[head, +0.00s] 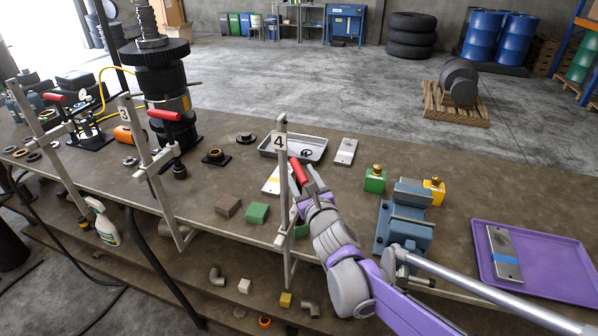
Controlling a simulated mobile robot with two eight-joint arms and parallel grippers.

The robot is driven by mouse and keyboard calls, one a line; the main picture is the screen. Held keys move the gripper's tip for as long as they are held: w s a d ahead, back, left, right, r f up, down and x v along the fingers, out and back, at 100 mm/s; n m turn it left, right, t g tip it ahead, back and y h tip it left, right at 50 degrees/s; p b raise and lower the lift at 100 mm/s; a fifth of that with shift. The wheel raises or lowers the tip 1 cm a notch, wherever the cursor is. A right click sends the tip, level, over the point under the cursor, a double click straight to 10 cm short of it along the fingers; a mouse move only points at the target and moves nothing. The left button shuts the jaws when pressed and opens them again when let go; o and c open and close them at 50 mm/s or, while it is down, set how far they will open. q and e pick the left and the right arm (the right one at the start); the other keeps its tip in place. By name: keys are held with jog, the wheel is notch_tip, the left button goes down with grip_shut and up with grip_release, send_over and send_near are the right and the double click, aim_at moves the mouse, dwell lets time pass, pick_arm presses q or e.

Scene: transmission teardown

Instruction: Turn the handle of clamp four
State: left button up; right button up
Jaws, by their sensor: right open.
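Clamp four (283,206) is a pale metal clamp at the front edge of the brown bench, with a white "4" plate near its top. Its red handle (298,171) slants just right of the upright bar. My right gripper (307,184) reaches in from the lower right and is open, its fingers close to the handle's lower end. I cannot tell whether they are around it or touching it. The gripper and arm hide the clamp's lower parts. My left gripper is not in view.
Clamp three (157,175) with a red handle stands to the left. A brown block (228,206) and green block (256,213) lie left of clamp four. A grey tray (318,142) lies behind.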

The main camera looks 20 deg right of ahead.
jog(key=s, duration=0.8)
jog(key=shift+s+d, duration=0.15)
jog(key=shift+s, duration=0.15)
